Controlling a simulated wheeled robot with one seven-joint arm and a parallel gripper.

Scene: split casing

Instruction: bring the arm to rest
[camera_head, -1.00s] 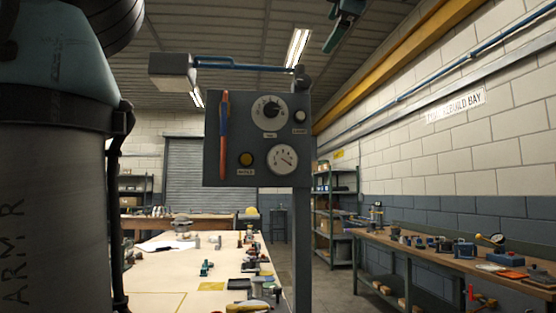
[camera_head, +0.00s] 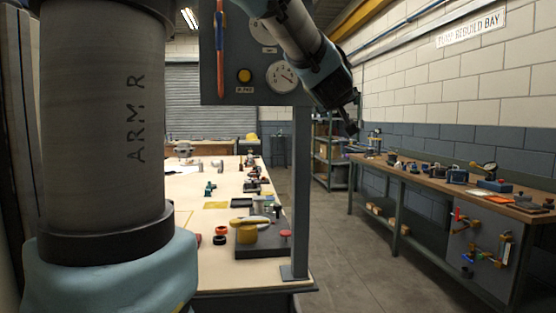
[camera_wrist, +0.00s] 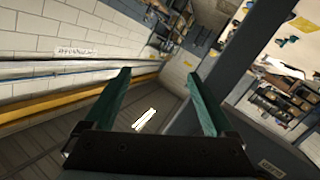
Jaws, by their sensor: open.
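The wrist view is tilted and nearly upside down, with the ceiling low in the picture.
A grey control panel (camera_head: 257,92) stands on a post (camera_head: 301,190) close by my arm. A pale worktable (camera_head: 180,215) holds a yellow-handled part (camera_head: 250,222) and small tools. A wooden bench (camera_head: 440,187) runs along the right wall. The floor (camera_head: 345,240) between them is clear.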

